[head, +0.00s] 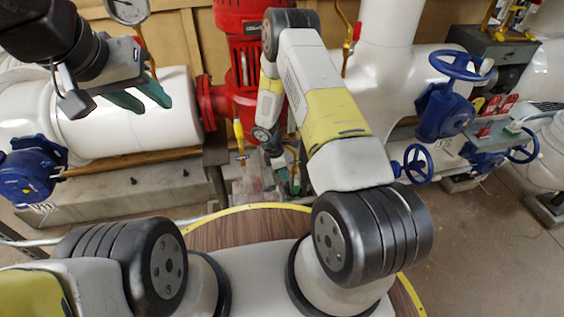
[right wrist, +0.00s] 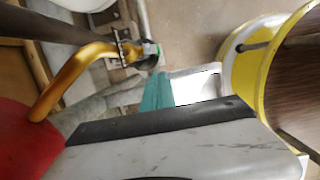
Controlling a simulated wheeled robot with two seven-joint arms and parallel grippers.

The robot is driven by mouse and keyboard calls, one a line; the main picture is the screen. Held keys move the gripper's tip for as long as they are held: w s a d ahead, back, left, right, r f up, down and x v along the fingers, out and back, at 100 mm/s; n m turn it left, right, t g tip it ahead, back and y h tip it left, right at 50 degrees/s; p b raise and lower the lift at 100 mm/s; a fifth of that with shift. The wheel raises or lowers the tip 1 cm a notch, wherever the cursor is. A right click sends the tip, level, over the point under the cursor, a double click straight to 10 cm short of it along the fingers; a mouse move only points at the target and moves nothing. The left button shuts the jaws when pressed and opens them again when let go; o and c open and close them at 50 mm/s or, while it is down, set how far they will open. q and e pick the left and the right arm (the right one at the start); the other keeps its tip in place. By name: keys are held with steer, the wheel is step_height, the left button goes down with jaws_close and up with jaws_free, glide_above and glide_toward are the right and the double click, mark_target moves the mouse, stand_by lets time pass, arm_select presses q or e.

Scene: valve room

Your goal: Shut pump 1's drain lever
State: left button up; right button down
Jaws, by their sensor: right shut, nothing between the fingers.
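Pump 1 seems to be the red pump (head: 243,75), with a yellow drain pipe (head: 239,133) coming down from it; I read no label. The pipe also shows in the right wrist view (right wrist: 75,78), bending from the red casing to a small dark valve (right wrist: 147,56) with a green part. The lever itself is too small to make out, so I cannot tell its position. My right gripper (head: 284,177) is low beside the pump, right of the pipe end; its teal fingers (right wrist: 156,92) are shut and empty, close to the valve. My left gripper (head: 140,98) hangs open and empty before the white pipe.
A large white pipe (head: 125,120) crosses the left side above a concrete plinth (head: 125,187). Blue handwheel valves stand at left (head: 30,172) and right (head: 445,105). A round yellow-rimmed wooden top (head: 230,230) is close in front. Open floor (head: 490,240) lies at right.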

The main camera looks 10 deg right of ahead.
mark_target(296, 185)
steer(key=x, duration=1)
stand_by(0.3)
